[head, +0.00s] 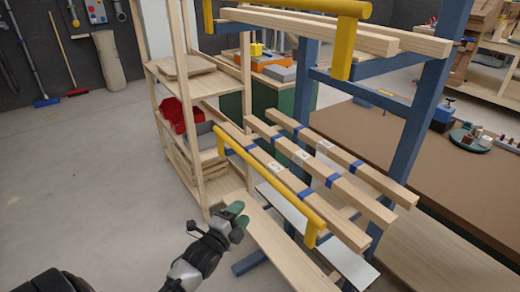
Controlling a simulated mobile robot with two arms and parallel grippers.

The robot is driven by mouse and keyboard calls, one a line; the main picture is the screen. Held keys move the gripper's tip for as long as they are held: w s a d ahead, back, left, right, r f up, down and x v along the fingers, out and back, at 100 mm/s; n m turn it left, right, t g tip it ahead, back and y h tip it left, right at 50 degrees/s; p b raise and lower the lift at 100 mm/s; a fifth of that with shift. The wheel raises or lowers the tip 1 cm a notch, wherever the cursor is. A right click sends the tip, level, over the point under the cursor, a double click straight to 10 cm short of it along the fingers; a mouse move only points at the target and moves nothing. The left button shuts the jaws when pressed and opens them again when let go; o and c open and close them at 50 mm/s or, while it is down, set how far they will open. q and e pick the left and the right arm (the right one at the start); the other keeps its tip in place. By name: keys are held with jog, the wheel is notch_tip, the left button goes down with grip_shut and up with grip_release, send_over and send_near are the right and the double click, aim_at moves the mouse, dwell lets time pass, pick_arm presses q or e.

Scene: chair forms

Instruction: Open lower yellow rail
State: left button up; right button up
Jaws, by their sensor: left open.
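The lower yellow rail (268,180) is a long bar on the blue rack, running from upper left to lower right along the front of several wooden beams. Its near end bends down in a short yellow post. An upper yellow rail (290,22) crosses the top of the view. My left gripper (235,217), with green fingertips, is open and empty. In the picture it is below and left of the lower rail, apart from it. Whether it is level with the rail in depth I cannot tell. My right gripper is not in view.
The wooden beams (326,172) carry blue bands and rest on the blue rack (410,125). A wooden shelf (200,85) with a red bin (180,115) stands behind at left. A brown-topped table (470,190) is at right. The grey floor at left is clear.

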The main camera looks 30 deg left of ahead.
pick_arm(q)
jog(key=m+t, duration=0.2)
send_near(259, 169)
jog(key=x, duration=0.3)
jog(key=p+x, duration=0.1)
jog(key=x, duration=0.3)
jog(key=f+p+x, duration=0.1)
jog(key=x, duration=0.2)
jog(key=shift+w+a, duration=0.3)
jog(key=shift+w, duration=0.15)
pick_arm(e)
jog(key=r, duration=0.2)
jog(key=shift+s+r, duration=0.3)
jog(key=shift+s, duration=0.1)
pick_arm(q)
grip_shut()
